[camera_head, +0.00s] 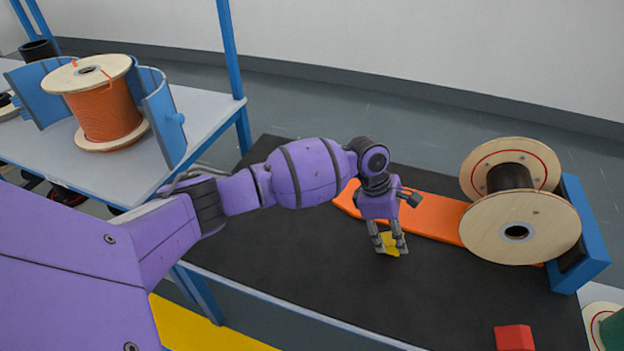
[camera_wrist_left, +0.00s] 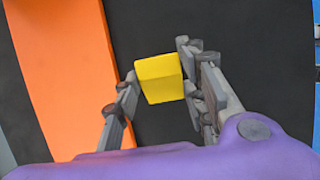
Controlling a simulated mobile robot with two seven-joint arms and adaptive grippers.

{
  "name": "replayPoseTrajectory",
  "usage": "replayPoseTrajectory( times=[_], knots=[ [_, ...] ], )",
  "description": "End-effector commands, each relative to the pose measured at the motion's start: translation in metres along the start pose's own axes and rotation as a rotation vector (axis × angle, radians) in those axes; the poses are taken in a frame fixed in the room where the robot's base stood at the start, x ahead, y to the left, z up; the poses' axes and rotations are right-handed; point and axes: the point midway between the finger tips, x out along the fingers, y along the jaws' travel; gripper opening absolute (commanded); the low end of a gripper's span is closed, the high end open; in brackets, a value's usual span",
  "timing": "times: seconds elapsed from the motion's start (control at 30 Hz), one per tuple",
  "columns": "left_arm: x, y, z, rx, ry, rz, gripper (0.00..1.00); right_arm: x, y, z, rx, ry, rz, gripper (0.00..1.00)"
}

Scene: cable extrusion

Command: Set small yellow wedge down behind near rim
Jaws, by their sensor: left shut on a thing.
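The small yellow wedge (camera_head: 390,243) is between the fingers of my left gripper (camera_head: 389,248), over the black table mat in the head view. In the left wrist view the wedge (camera_wrist_left: 160,78) sits between the fingertips of the left gripper (camera_wrist_left: 158,85), which is shut on it. I cannot tell whether its underside touches the mat. The near rim is that of a wooden spool (camera_head: 522,228) with dark cable, lying on its side at the right, apart from the wedge. My right gripper is not in view.
An orange strip (camera_head: 430,213) runs along the black table (camera_head: 290,255) to the spool; it also shows in the left wrist view (camera_wrist_left: 65,70). A blue stop (camera_head: 592,235) stands right of the spool. A red block (camera_head: 514,338) lies at the front right. An orange-wound spool (camera_head: 104,112) stands on the left shelf.

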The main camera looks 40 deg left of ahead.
Motion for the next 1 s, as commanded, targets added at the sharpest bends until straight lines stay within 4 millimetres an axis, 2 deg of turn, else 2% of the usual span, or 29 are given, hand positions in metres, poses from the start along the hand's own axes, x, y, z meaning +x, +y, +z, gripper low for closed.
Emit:
replayPoseTrajectory(
  times=[0.1, 0.13, 0.27, 0.67, 0.77, 1.0],
  knots=[
    [0.001, 0.001, 0.002, 0.001, -0.003, 0.002, 0.08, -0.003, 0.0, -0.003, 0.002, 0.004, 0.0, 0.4],
    [0.001, 0.001, 0.001, 0.001, -0.003, 0.002, 0.4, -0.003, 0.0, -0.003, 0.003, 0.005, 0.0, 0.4],
    [0.002, 0.001, 0.001, 0.002, -0.002, 0.002, 0.57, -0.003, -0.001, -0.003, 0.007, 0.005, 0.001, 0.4],
    [-0.003, 0.001, 0.001, 0.003, -0.001, 0.003, 0.57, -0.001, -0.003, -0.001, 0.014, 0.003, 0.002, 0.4],
    [-0.019, 0.002, 0.003, 0.002, -0.002, 0.005, 0.57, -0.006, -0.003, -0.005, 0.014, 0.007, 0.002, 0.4],
    [-0.073, 0.001, 0.003, 0.002, -0.002, 0.005, 0.57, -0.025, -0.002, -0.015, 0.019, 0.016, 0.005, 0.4]
  ],
)
